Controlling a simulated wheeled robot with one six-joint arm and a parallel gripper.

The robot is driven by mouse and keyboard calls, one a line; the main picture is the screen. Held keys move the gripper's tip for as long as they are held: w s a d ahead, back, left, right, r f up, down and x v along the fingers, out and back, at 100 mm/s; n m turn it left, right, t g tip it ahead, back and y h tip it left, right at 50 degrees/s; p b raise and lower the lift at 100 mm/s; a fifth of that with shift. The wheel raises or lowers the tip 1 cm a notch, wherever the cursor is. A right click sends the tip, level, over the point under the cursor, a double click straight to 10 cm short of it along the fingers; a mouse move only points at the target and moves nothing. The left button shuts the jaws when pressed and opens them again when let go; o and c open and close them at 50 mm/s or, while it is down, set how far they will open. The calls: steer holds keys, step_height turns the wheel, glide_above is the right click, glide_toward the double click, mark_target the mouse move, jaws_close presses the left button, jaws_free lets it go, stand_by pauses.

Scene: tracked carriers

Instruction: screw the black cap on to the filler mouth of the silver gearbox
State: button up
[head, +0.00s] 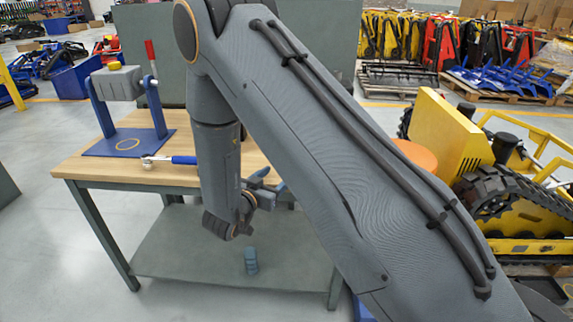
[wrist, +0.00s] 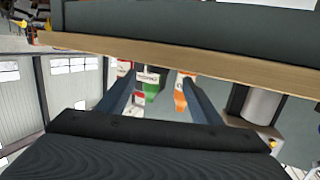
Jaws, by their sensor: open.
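The silver gearbox (head: 122,84) sits between two blue posts on a blue stand at the left of the bench, with a yellow part on its top. I cannot make out the black cap in either view; my arm hides part of the bench.
A blue-handled tool (head: 172,160) lies at the front of the wooden bench top (head: 88,163). Bottles, one green and white (wrist: 150,84) and one orange (wrist: 181,92), show beyond my fingers. A blue-grey cylinder (head: 251,262) stands on the lower shelf. A yellow tracked machine (head: 450,140) is at the right.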

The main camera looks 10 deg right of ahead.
steer(key=p+x, duration=0.1)
steer(key=x, duration=0.6)
steer(key=shift+s+d+r+p, duration=0.2)
steer(key=shift+d+p, duration=0.1)
steer(key=shift+p, duration=0.1)
steer(key=shift+w+d+f, duration=0.1)
steer(key=shift+w+d, duration=0.1)
steer(key=shift+w, duration=0.2)
steer(key=c, duration=1.1)
